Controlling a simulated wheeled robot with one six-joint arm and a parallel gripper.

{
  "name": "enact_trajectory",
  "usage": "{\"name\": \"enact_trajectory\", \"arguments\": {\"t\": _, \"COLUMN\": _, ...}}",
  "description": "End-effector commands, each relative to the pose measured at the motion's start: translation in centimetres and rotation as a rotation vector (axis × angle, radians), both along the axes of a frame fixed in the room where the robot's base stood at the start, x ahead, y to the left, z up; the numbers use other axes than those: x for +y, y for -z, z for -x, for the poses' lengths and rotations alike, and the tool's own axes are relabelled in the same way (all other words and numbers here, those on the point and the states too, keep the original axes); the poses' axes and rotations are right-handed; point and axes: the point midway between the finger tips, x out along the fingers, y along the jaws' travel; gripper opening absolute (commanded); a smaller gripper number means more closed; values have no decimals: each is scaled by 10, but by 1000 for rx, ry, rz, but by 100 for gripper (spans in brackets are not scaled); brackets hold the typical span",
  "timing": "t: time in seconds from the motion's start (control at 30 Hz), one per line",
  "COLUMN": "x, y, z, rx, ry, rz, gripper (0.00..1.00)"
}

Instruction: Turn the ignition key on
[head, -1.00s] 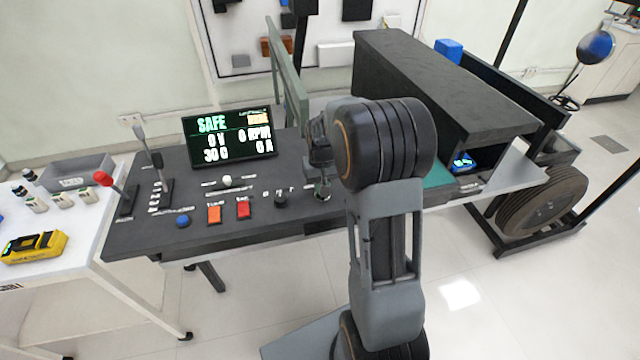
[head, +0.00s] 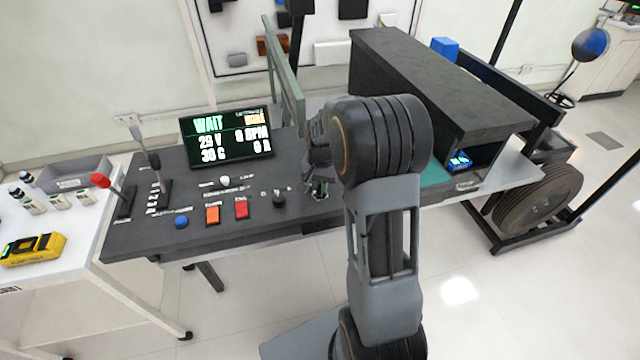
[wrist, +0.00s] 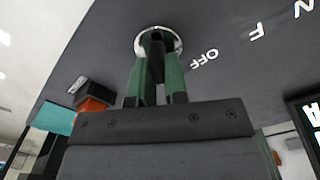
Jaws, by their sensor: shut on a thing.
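The ignition switch shows in the wrist view as a round silver collar (wrist: 179,41) in the dark panel, with the word OFF printed beside it. My gripper (wrist: 158,45) is over the collar, its two green fingers shut on the dark key (wrist: 156,66). The fingers and key hide most of the collar's middle, so the key's exact angle is unclear. In the head view my gripper (head: 320,186) is down at the right part of the console (head: 140,238), and my arm partly covers it. The console screen (head: 226,137) reads WAIT, 29 V, 0 RPM, 30 G and 0 A.
On the console are a black knob (head: 279,198), a red button (head: 241,209), an orange button (head: 212,215), a blue button (head: 181,221) and a red-knobbed lever (head: 101,180). A black housing (head: 440,85) stands to the right. A green frame (head: 285,85) rises behind.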

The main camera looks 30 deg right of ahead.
Motion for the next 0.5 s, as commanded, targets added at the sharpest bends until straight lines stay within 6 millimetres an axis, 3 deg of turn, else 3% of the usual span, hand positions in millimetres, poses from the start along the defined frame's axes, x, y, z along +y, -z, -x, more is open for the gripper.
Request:
{"name": "enact_trajectory", "arguments": {"t": 0.4, "x": 0, "y": -1, "z": 0, "rx": -2, "ry": 9, "rz": -1, "gripper": 0}}
{"name": "enact_trajectory", "arguments": {"t": 0.43, "x": 0, "y": -1, "z": 0, "rx": -2, "ry": 10, "rz": -1, "gripper": 16}}
{"name": "enact_trajectory", "arguments": {"t": 0.5, "x": 0, "y": -1, "z": 0, "rx": -2, "ry": 9, "rz": -1, "gripper": 22}}
